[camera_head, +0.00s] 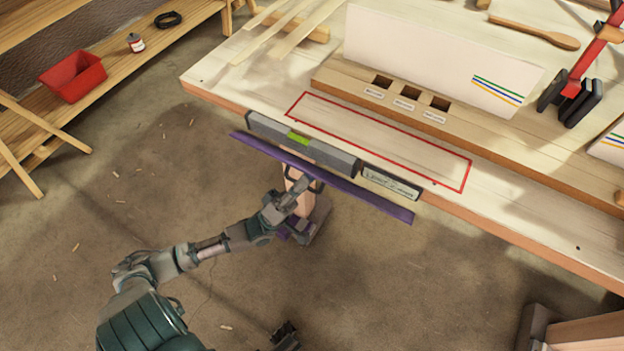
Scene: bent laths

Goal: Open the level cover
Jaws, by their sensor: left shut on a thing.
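The level, a dark grey bar with a bright green vial (299,138), lies along the table's front edge. A long purple strip (365,197), which looks like the cover, runs along its front side, slanting down to the right. It stands out past the table edge over the floor. My left gripper (306,181) reaches up from below and is shut at the middle of this strip; the exact contact is hard to see. A dark part at the bottom edge (285,336) may be my right gripper; its fingers are not clear.
A red outlined rectangle (468,176) marks the tabletop behind the level. A labelled dark piece (391,183) adjoins the level's right end. Behind are a wooden block with square holes (330,77), a white board (430,55) and a red clamp (588,58). A pale-and-purple object (309,222) is below the strip.

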